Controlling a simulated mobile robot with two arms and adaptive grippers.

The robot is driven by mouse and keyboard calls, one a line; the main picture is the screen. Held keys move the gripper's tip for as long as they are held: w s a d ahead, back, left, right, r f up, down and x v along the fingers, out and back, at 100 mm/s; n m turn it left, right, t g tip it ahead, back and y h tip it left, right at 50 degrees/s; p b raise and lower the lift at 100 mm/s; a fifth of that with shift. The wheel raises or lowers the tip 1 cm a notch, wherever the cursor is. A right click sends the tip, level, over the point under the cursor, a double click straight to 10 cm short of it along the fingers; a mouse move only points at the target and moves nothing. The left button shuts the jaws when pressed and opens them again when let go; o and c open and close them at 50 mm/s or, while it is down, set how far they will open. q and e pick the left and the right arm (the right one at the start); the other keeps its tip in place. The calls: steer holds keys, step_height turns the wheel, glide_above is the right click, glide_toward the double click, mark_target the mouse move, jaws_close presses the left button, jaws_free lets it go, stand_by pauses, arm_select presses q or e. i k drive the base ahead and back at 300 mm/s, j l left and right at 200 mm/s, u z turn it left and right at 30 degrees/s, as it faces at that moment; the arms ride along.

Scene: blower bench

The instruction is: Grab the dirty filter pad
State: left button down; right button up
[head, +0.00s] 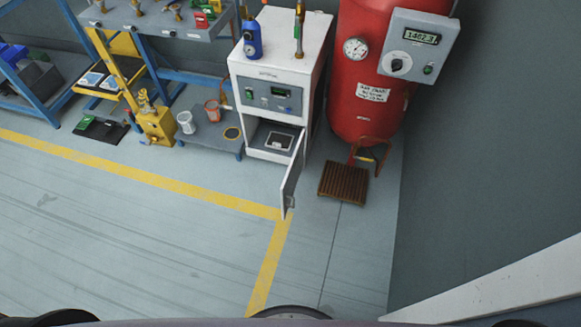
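A white cabinet (278,75) stands at the back, with its lower door (292,175) swung open toward me. Inside the low opening lies a small pale-framed square with a grey middle (279,141); it may be the dirty filter pad, but it is too small to tell. A brown slatted panel (343,183) lies on the floor to the right of the cabinet. Neither of my grippers is in view.
A red tank (365,75) with a control box (419,48) stands right of the cabinet. The foreground floor is clear.

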mark_target(277, 140)
steer(key=i+j, duration=0.2)
steer(key=j, duration=0.15)
steer(key=i+j+z, duration=0.15)
steer(key=j, duration=0.2)
steer(key=i+j, duration=0.25)
steer(key=i+j+z, duration=0.1)
steer(key=j, duration=0.4)
steer(key=i+j+z, duration=0.1)
steer(key=i+j, duration=0.15)
steer(key=j, duration=0.1)
